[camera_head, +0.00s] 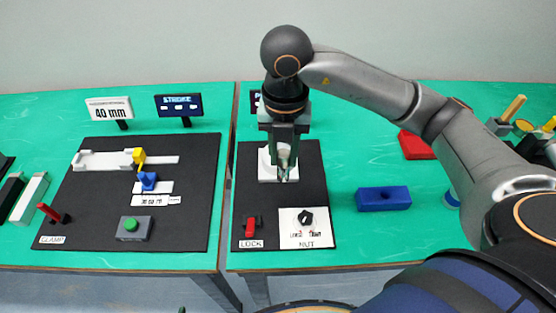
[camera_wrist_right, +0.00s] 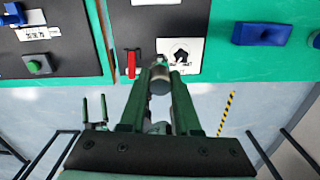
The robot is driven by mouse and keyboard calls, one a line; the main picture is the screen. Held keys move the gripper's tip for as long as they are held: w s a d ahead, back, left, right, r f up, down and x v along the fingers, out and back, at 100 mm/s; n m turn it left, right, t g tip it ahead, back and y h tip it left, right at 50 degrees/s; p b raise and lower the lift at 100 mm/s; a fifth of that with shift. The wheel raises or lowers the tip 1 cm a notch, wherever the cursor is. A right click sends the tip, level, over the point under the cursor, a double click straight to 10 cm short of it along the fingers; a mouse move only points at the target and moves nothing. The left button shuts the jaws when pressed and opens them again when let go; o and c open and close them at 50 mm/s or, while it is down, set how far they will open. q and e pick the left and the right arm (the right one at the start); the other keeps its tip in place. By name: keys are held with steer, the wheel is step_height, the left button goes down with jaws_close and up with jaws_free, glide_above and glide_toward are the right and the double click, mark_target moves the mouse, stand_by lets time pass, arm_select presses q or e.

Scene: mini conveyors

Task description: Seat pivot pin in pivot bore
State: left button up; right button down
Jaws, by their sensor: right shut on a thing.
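My right gripper (camera_head: 285,172) points down over the white block (camera_head: 265,170) on the right black board. It is shut on a grey cylindrical pin, and the pin's round end (camera_wrist_right: 160,80) shows between the fingertips in the wrist view. The gripper and pin cover part of the white block, so the pivot bore cannot be seen. I cannot tell whether the pin touches the block. In the wrist view, two slim dark green fingers set apart, seemingly my left gripper (camera_wrist_right: 95,108), are empty below the table edge.
The board (camera_head: 310,185) also carries a red lock lever (camera_head: 250,226) and a nut panel (camera_head: 305,236) with a black knob. A blue block (camera_head: 383,198) lies right. The clamp board (camera_head: 95,222) is left.

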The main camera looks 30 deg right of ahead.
steer(key=shift+w+m, duration=0.1)
steer(key=shift+m, duration=0.6)
steer(key=w+d+f+b, duration=0.1)
steer(key=w+f, duration=0.3)
steer(key=w+d+f+b, duration=0.1)
steer(key=w+d+f, duration=0.1)
steer(key=w+f, duration=0.2)
steer(key=w+d+f+b, duration=0.1)
steer(key=w+d+f, duration=0.1)
steer(key=w+f, duration=0.2)
steer(key=shift+w+d+f+b, duration=0.25)
steer(key=shift+w+f+b, duration=0.1)
steer(key=shift+f, duration=0.05)
steer(key=shift+f, duration=0.1)
steer(key=shift+f, duration=0.15)
steer(key=c, duration=0.6)
jaws_free()
